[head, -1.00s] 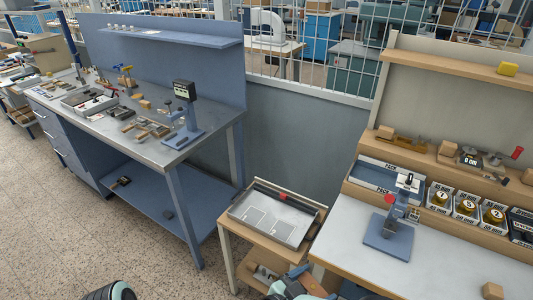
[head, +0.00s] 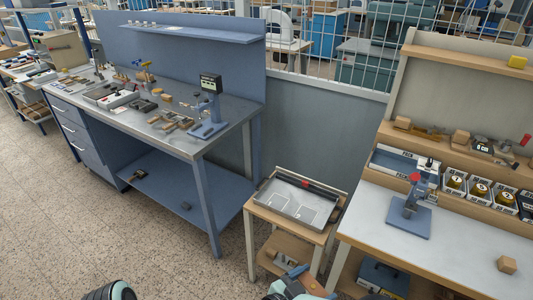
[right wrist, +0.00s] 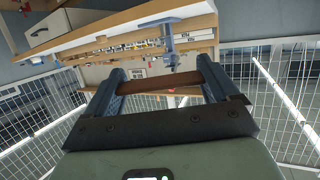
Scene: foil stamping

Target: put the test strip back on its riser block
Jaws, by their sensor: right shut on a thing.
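My right gripper (right wrist: 163,84) is shut on a brown strip, taken to be the test strip (right wrist: 158,86), which spans between its two blue fingers in the right wrist view. I cannot tell which is the riser block. My left gripper's jaws are out of view; only part of that arm shows at bottom left.
A blue stamping press (head: 410,213) stands on the right bench (head: 470,242), with bins (head: 453,190) behind it. A grey tray (head: 284,207) lies on the side table. A blue workbench (head: 190,140) stands left. The floor at left is open.

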